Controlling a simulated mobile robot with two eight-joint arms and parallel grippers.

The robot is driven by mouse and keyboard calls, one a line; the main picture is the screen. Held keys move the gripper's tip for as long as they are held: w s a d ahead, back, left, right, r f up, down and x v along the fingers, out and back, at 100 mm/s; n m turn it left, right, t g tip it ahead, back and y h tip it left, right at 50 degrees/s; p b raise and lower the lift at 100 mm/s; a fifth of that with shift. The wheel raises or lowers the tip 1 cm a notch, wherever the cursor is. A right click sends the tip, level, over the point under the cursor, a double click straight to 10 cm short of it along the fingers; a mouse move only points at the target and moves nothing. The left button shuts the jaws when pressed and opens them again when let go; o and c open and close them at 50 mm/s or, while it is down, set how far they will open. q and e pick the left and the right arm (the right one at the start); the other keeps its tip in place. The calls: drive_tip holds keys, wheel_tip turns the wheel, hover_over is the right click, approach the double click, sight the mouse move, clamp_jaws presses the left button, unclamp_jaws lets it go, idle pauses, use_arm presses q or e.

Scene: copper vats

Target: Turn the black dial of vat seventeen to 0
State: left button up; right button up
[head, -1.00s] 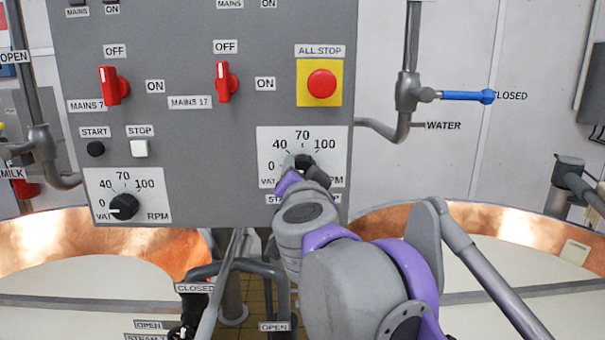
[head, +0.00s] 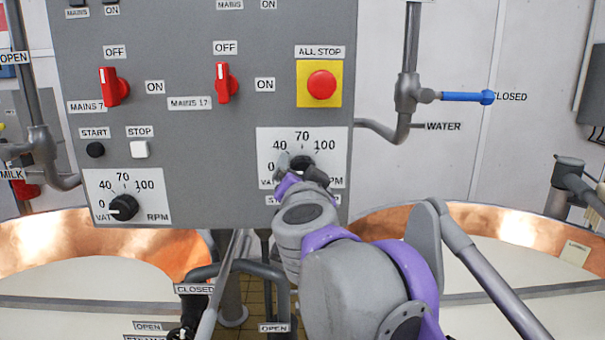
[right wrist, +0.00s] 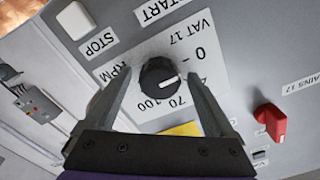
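The black dial of vat seventeen (right wrist: 160,77) sits on a white scale plate labelled VAT 17 in the right wrist view. Its white pointer aims between the 0 and the partly hidden 40. The same dial (head: 301,161) shows in the head view, partly covered by my right gripper. My right gripper (right wrist: 156,98) is open, with one finger on each side of the dial and gaps between fingers and dial. It also shows in the head view (head: 302,169). My left gripper is not in view.
Vat seven's dial (head: 123,207) is at the panel's lower left. The red ALL STOP button (head: 322,83) is above the vat seventeen dial, and the red mains 17 switch (head: 226,83) is up and left. Pipes and copper vats (head: 519,226) flank the panel.

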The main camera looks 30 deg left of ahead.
drive_tip(key=b+v, duration=0.1)
drive_tip(key=v, duration=0.9)
drive_tip(key=shift+s+d+b, duration=0.2)
drive_tip(key=shift+s+b, duration=0.15)
drive_tip(key=shift+b, duration=0.05)
drive_tip(key=w+d+f+n+g+h, duration=0.1)
drive_tip(key=d+f, duration=0.5)
drive_tip(key=f, duration=0.3)
drive_tip(key=d+f+n+g, duration=0.2)
drive_tip(key=d+f, duration=0.4)
drive_tip(key=f, duration=0.3)
drive_tip(key=w+d+f+n+g+h, duration=0.1)
drive_tip(key=d+f, duration=0.5)
drive_tip(key=f, duration=0.3)
drive_tip(key=s+d+f+m+g+h, duration=0.1)
drive_tip(key=s+d+f+g+h, duration=0.1)
drive_tip(key=s+d+f, duration=0.2)
drive_tip(key=s+d+f+m+g+h, duration=0.1)
drive_tip(key=s+d+f, duration=0.4)
drive_tip(key=d+f, duration=0.5)
drive_tip(key=s+d+f+m+g+h, duration=0.1)
drive_tip(key=s+d+f+h, duration=0.3)
drive_tip(key=d+f, duration=0.4)
drive_tip(key=shift+s+f+m+g+h+p, duration=0.3)
drive_tip(key=shift+s+f+m+g+p, duration=0.15)
drive_tip(key=shift+s+f+g, duration=0.35)
